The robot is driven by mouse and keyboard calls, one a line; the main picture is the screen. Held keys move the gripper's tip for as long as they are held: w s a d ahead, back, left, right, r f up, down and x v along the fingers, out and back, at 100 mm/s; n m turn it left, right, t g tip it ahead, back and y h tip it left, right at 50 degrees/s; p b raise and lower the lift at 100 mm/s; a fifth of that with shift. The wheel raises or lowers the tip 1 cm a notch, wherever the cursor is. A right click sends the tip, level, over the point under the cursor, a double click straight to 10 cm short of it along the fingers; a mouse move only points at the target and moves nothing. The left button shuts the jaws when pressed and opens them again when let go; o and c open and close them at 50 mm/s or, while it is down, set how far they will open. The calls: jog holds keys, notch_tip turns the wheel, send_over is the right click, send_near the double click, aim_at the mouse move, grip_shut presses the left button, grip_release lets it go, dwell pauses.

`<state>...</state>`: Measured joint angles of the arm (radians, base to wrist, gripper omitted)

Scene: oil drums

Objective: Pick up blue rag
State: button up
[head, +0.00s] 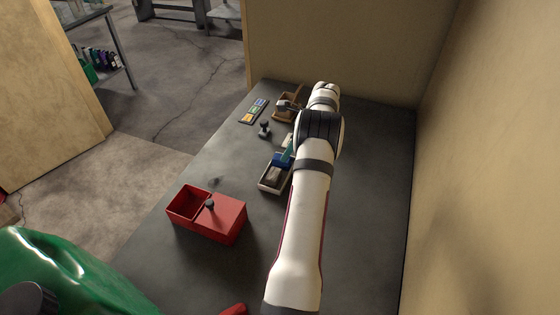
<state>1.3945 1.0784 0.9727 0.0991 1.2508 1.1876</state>
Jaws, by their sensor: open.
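A blue piece (280,159), which looks like the blue rag, lies at the far end of a small pale tray (263,187) on the dark table. My arm passes close on its right and covers part of that area. A teal piece (287,148) stands just behind it.
A red two-part box (222,222) with a dark knob stands at the near left. A dark knobbed item (265,129) and a strip of coloured pieces (254,110) lie farther back. A green container (70,275) fills the lower left. Walls bound the back and right.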

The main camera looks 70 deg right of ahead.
jog(key=x, duration=0.6)
jog(key=shift+w+d, duration=0.15)
jog(key=shift+w, duration=0.05)
grip_shut()
